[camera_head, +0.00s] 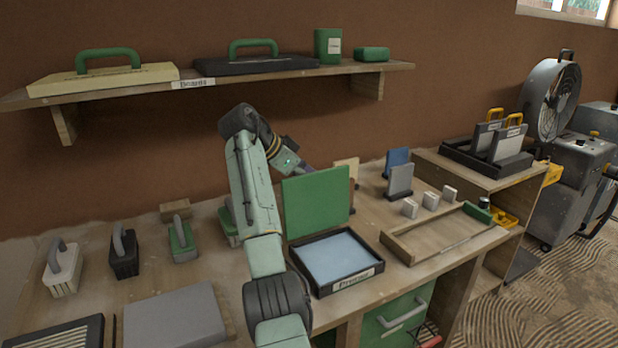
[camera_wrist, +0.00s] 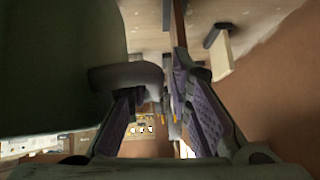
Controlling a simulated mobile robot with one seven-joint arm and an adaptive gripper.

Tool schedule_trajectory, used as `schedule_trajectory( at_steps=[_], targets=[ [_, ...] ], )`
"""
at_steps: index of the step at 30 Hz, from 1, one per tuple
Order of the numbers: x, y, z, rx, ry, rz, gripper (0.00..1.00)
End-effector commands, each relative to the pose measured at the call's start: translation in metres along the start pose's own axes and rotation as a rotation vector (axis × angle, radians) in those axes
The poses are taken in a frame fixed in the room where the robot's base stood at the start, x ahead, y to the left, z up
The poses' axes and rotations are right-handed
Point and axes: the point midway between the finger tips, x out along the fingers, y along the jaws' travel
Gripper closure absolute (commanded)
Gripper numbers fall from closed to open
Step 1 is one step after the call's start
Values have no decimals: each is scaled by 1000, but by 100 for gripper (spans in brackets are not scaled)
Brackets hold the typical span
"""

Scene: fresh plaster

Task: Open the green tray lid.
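The black tray (camera_head: 337,278) has a pale blue inside and a label on its front. Its green lid (camera_head: 316,203) stands raised, roughly upright, along the tray's back edge. My gripper (camera_head: 308,170) is behind the lid, partly hidden by it. In the wrist view the lid (camera_wrist: 60,60) fills the left side as a dark green panel. A dark rounded bar (camera_wrist: 125,76), seemingly the lid's handle, lies at the left finger. My gripper (camera_wrist: 165,88) has its fingers apart, with a gap between them. I cannot tell whether the left finger touches the bar.
A shelf (camera_head: 225,81) with trowels hangs above the bench. Handled blocks (camera_head: 182,242) stand left of my arm.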

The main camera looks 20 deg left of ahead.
Motion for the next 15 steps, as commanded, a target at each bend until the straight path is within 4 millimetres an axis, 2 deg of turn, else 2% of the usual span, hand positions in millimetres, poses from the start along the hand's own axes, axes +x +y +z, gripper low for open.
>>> schedule_trajectory(
  at_steps=[4, 7, 11, 15],
  targets=[
    [-1, 0, 0, 0, 0, 2, 80],
    [-10, 0, 0, 0, 0, 0, 80],
    [-32, 0, 0, 0, 1, -2, 80],
    [-64, -1, 0, -1, 1, -2, 80]
  ],
)
